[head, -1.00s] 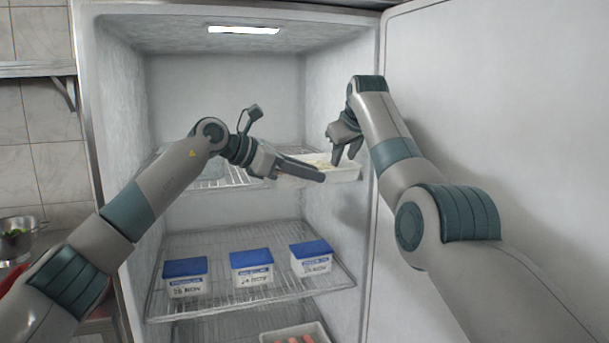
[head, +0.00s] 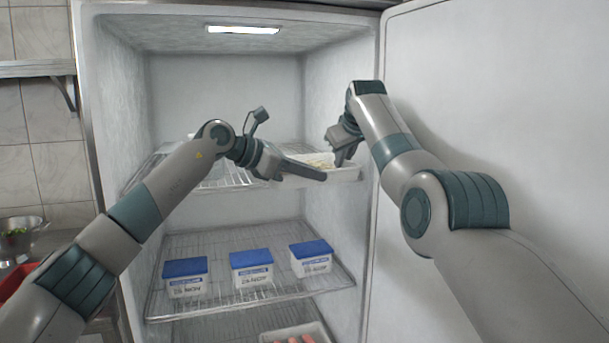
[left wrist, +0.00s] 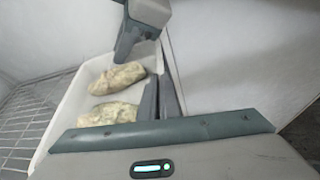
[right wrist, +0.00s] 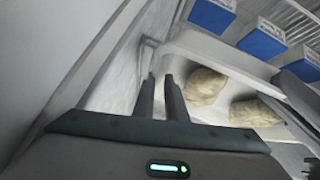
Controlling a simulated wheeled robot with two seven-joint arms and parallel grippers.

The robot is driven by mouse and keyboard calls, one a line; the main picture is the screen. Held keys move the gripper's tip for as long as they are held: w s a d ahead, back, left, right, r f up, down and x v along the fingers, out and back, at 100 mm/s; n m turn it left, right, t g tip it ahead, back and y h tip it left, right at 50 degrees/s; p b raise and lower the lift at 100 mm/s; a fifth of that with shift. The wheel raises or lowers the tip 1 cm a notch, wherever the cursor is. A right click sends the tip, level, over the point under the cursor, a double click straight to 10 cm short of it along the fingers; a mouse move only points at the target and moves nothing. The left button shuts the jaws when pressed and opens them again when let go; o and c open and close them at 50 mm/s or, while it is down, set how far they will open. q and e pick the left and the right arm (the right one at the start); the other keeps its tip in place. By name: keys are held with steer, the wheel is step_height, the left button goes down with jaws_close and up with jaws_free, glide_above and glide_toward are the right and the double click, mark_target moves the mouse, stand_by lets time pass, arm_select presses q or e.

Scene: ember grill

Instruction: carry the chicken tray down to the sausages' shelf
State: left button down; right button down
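The chicken tray (head: 345,174) is white and level, at the right side of the upper wire shelf. Pale pieces of chicken lie in it and show in the left wrist view (left wrist: 118,78) and the right wrist view (right wrist: 203,88). My left gripper (head: 322,174) comes from the left, its fingers close together astride the tray's front wall. My right gripper (head: 342,160) reaches down to the tray's right end, its fingers close together on the rim. The sausages (head: 300,341) lie in a white tray (head: 275,335) on the lowest visible shelf, mostly below the frame.
The middle shelf (head: 220,298) holds three white tubs with blue lids (head: 251,258) between the two tray levels. The fridge's right wall (head: 335,230) is close beside the chicken tray. The open door (head: 500,100) stands at the right, behind my right arm.

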arm_select(q)
steer(key=shift+r, duration=0.2)
arm_select(e)
steer(key=shift+r, duration=0.2)
